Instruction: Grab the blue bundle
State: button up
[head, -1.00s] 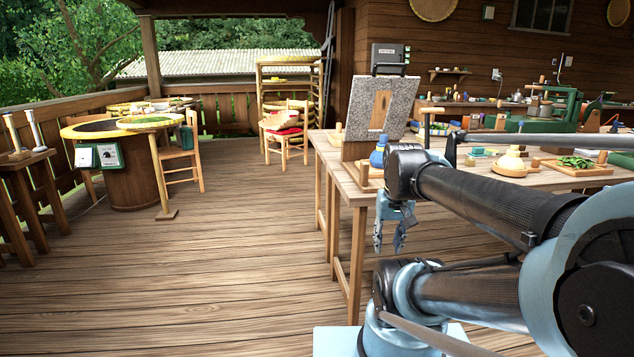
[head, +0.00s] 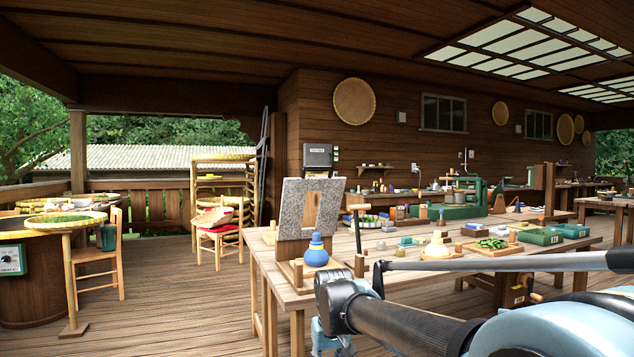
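A rounded blue bundle (head: 316,253) with a narrow tied top stands upright on a small wooden board near the left end of the long wooden table. It is in front of the speckled grey panel. My gripper (head: 331,347) hangs below my wrist at the bottom edge of the head view, nearer to me and lower than the bundle, and apart from it. Its fingertips are cut off by the frame, so its opening does not show.
The grey panel (head: 308,206) stands behind the bundle. A wooden post (head: 358,238) rises just right of it. A yellow-white bundle (head: 435,246) and a tray of green leaves (head: 491,246) sit farther right on the table (head: 390,270). Open floor lies to the left.

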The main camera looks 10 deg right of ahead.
aim_at(316, 256)
jog(key=z, duration=1.05)
jog(key=k, duration=0.65)
jog(key=u, duration=0.75)
jog(key=i, duration=1)
